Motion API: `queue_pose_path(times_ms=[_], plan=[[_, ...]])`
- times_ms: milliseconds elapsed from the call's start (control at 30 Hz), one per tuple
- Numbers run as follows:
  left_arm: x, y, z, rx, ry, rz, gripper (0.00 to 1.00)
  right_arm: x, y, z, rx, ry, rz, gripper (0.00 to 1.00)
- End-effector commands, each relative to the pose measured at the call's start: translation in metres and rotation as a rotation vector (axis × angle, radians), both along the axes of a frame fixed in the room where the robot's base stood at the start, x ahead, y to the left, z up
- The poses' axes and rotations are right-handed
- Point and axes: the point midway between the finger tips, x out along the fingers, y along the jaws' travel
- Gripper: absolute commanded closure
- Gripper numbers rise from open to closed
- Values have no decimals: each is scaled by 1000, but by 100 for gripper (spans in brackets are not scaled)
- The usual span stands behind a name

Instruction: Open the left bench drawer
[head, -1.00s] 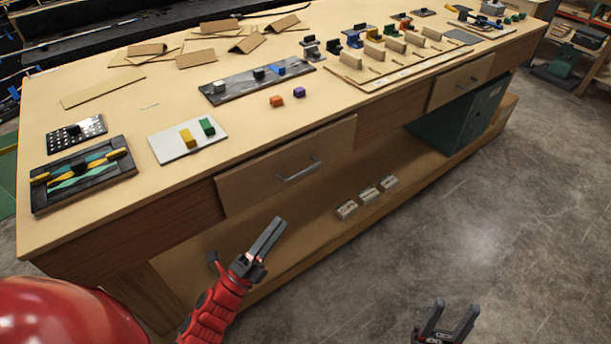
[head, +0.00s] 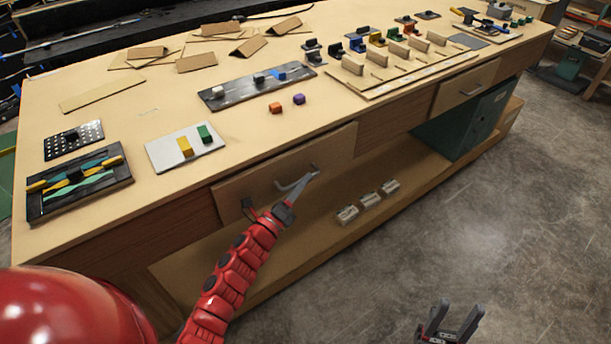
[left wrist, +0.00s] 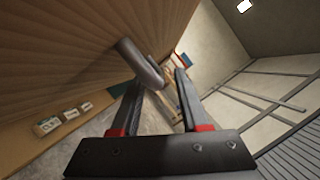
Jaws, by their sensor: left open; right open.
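The left bench drawer (head: 240,188) has a wooden front that looks flush with the bench in the head view. Its grey bar handle (head: 284,186) is partly covered by my left gripper (head: 306,180). In the left wrist view the handle (left wrist: 139,63) lies just ahead of the open fingertips (left wrist: 158,80), close to the left finger and partly between the two. I cannot tell whether a finger touches it. My left gripper is open and empty. My right gripper (head: 450,320) is open and empty, low over the floor, well away from the bench.
The bench top (head: 130,110) carries a white tray (head: 185,147), a dark tray (head: 257,87) and small blocks. Several small boxes (head: 370,201) sit on the lower shelf. A second drawer (head: 465,87) and a green cabinet (head: 475,120) are further right. The floor in front is clear.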

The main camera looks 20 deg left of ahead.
Motion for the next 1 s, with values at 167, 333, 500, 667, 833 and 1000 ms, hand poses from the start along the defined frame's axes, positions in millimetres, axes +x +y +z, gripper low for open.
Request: queue_pose_path(times_ms=[167,333,500,667,833,1000], plan=[[17,-5,4,0,0,1,55,0,0,4,0,0,0,50],[20,-6,4,0,0,0,55,0,0,4,0,0,0,50],[19,-6,4,-1,1,0,57,0,0,4,0,0,0,50],[19,-6,4,-1,1,1,86,0,0,4,0,0,0,50],[19,-6,4,-1,1,1,100,0,0,4,0,0,0,50],[19,-6,4,-1,1,0,100,0,0,4,0,0,0,50]])
